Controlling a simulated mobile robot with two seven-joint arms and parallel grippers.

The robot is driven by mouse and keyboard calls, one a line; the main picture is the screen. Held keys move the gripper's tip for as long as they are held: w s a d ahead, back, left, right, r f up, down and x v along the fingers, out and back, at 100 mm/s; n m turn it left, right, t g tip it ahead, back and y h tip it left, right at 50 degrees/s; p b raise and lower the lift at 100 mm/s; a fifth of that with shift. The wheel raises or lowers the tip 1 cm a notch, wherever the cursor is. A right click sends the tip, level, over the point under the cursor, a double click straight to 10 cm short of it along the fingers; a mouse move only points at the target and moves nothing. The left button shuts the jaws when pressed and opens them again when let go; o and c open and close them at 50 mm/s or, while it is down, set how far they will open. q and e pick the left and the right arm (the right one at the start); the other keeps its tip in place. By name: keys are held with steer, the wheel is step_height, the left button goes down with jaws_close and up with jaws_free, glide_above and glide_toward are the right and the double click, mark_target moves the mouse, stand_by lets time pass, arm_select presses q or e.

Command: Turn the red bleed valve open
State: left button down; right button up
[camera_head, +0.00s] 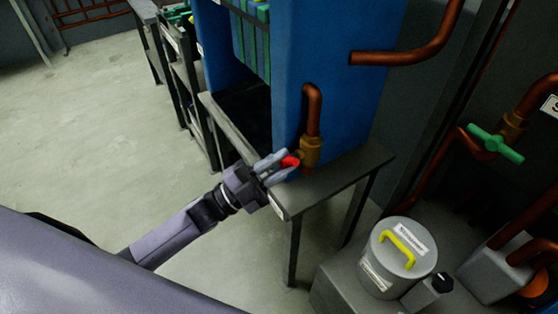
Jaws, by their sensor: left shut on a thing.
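The red bleed valve handle (290,161) sits on a brass valve body (311,151) at the lower front corner of the blue machine (330,70). A copper pipe (314,105) runs down into the valve body from the machine. My left gripper (283,166) reaches in from the left and is shut on the red handle. Its fingers hide part of the handle, so its exact angle is hard to tell. My right gripper is not in view.
The machine stands on a grey metal table (345,171). A grey canister (385,270) with a yellow handle stands at the lower right. A green valve handle (495,144) is on pipes at the right. The floor (95,130) at the left is clear.

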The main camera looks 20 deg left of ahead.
arm_select(q)
steer(key=n+t+y+p, duration=0.1)
steer(key=n+y, duration=0.1)
steer(key=n, duration=0.3)
steer(key=n+t+y+p, duration=0.2)
steer(key=n+y, duration=0.1)
steer(key=n, duration=0.3)
steer(key=n+t+y+p, duration=0.2)
steer(key=n+y, duration=0.1)
steer(key=n, duration=0.2)
steer(key=shift+s+d+r, duration=0.1)
steer(key=shift+s+r, duration=0.05)
steer(key=shift+r, duration=0.1)
steer(key=shift+n+t+y, duration=0.3)
steer(key=shift+n, duration=0.2)
steer(key=c, duration=1.1)
jaws_free()
steer(key=shift+f, duration=0.1)
steer(key=shift+o, duration=0.2)
steer(key=v, duration=0.7)
